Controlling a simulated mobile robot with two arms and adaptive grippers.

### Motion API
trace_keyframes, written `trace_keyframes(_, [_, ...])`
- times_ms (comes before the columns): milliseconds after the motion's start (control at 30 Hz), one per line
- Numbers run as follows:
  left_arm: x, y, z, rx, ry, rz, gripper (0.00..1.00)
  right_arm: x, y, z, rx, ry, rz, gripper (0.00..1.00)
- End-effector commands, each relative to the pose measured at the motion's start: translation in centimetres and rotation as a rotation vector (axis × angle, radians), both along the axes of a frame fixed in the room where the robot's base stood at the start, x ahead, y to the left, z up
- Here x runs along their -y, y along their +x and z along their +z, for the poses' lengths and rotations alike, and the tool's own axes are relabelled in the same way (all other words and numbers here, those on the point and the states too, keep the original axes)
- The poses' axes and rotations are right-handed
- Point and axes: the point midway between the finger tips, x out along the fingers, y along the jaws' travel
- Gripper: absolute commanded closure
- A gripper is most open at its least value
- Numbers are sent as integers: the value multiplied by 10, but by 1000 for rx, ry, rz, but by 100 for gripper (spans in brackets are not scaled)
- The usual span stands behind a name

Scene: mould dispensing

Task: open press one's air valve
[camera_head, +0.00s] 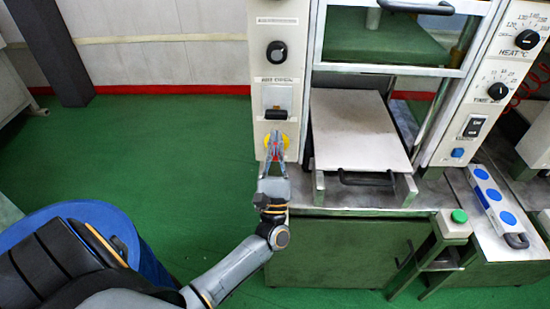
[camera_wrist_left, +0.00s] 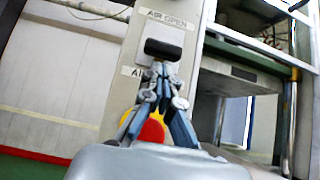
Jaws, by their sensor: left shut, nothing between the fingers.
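The press's left panel (camera_head: 271,60) carries a black valve lever (camera_head: 276,114), lying level below a pale plate. In the left wrist view the black lever (camera_wrist_left: 163,48) sits under a label reading "AIR OPEN" (camera_wrist_left: 161,18), with another label partly hidden below it. My left gripper (camera_head: 275,136) is shut and empty, its tips just below the lever in the picture. In the left wrist view the gripper (camera_wrist_left: 163,70) has its fingertips close under the lever; I cannot tell if they touch. My right gripper is not in view.
A red and yellow button (camera_wrist_left: 151,131) is partly hidden behind my left fingers. A black knob (camera_head: 276,53) is higher on the panel. The pale press plate (camera_head: 357,125) with its front handle (camera_head: 367,179) is to the right. Green floor (camera_head: 150,140) lies open left.

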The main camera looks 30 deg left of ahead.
Motion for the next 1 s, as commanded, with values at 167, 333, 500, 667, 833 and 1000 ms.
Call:
trace_keyframes(167, [-6, 10, 12, -1, 1, 0, 100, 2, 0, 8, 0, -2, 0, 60])
trace_keyframes(333, [-8, 12, 14, -2, 1, 0, 100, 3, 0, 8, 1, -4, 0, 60])
trace_keyframes(500, [-8, 12, 13, -2, 1, 0, 100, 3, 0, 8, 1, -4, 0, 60])
trace_keyframes(667, [-7, 12, 21, 1, 1, 0, 100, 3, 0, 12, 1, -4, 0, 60])
trace_keyframes(833, [-8, 12, 50, 3, -1, 1, 100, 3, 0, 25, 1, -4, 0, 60])
trace_keyframes(1000, [-7, 12, 61, 1, 1, 0, 100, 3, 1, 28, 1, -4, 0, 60])
